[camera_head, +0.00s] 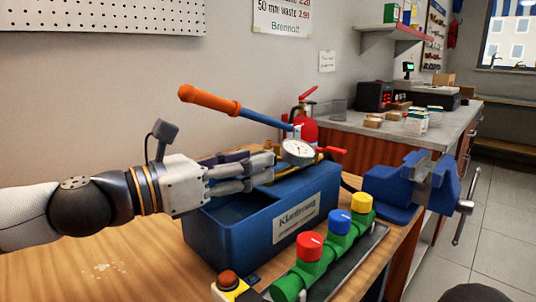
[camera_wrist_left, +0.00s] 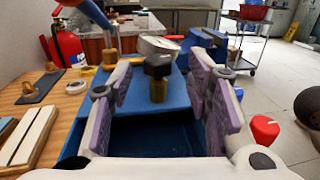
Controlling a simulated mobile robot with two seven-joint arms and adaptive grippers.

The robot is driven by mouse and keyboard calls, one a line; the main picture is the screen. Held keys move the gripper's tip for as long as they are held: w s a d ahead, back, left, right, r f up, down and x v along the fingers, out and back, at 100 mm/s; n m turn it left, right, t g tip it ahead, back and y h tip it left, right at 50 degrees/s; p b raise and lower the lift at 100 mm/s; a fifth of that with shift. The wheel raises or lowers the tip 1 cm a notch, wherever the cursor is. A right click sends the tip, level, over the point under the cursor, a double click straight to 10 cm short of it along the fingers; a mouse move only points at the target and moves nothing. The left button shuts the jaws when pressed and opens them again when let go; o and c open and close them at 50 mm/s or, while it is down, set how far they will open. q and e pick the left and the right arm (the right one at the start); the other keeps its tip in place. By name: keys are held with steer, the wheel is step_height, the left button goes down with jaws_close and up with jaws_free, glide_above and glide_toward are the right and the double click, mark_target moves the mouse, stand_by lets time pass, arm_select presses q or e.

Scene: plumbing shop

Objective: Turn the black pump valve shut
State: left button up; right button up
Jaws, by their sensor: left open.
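The black pump valve (camera_wrist_left: 158,66) is a dark knob on a brass stem (camera_wrist_left: 158,91) on the blue pump tank (camera_wrist_left: 135,74). In the left wrist view it stands between my left gripper's fingers (camera_wrist_left: 160,78), with visible gaps on both sides. The gripper is open and empty. The black knob is hidden there by the fingers. The pump's lever has an orange grip (camera_head: 209,100). My right gripper is not in view.
A green manifold with red (camera_head: 310,246), blue (camera_head: 340,221) and yellow (camera_head: 362,202) knobs stands in front of the pump. A blue vise (camera_head: 415,185) is at the right edge. A red fire extinguisher (camera_head: 303,124) stands behind. An orange push button (camera_head: 229,279) is in front.

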arm_select(q)
steer(key=x, duration=0.4)
steer(key=shift+w+d, duration=0.15)
steer(key=shift+w, duration=0.05)
jaws_close()
steer(key=shift+w+f+m+g+h+b, duration=0.15)
steer(key=shift+f+m+g+h+b, duration=0.15)
steer(key=shift+m+g, duration=0.15)
steer(key=shift+m+g+h, duration=0.25)
steer(key=shift+g+h, duration=0.15)
steer(key=shift+g, duration=0.15)
steer(key=shift+r+m+g+h+b, duration=0.3)
steer(key=shift+m+g+h, duration=0.1)
steer(key=shift+m+g, duration=0.5)
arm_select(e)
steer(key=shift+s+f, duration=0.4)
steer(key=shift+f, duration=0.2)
arm_select(q)
jaws_free()
